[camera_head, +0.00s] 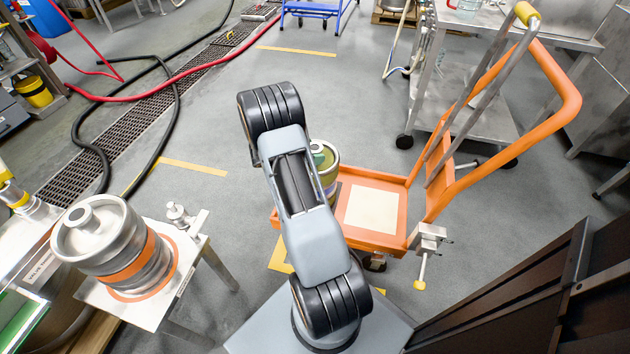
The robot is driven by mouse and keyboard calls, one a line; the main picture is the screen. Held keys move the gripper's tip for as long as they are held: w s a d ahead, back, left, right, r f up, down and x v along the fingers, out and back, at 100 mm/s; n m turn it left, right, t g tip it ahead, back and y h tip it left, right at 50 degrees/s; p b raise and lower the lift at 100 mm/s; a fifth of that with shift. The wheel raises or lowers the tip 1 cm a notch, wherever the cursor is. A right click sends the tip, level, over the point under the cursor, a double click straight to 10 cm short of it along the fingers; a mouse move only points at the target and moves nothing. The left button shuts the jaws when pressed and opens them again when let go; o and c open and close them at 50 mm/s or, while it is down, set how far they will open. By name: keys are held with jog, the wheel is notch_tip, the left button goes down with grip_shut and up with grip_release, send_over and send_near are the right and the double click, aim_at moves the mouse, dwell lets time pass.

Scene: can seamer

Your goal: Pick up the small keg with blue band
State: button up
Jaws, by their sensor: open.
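A small keg (329,172) with a pale rim and a greenish-yellow top stands at the left end of the orange cart, largely hidden behind my arm. A larger steel keg (112,240) with an orange band stands upright on a small metal table at the left. My arm rises through the middle of the view, and my gripper does not show.
The orange cart (388,222) has a pale square panel and a tall handle at right. The steel table (120,305) holds the orange-banded keg. Hoses (92,150) lie on the floor at upper left. A dark panel (520,310) fills the lower right. The upper middle floor is clear.

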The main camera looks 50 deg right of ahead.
jog(key=shift+s+d+f, duration=0.2)
jog(key=shift+d+f, duration=0.05)
jog(key=shift+d, duration=0.35)
grip_shut()
dwell(0.4)
jog(key=shift+w+r, duration=0.1)
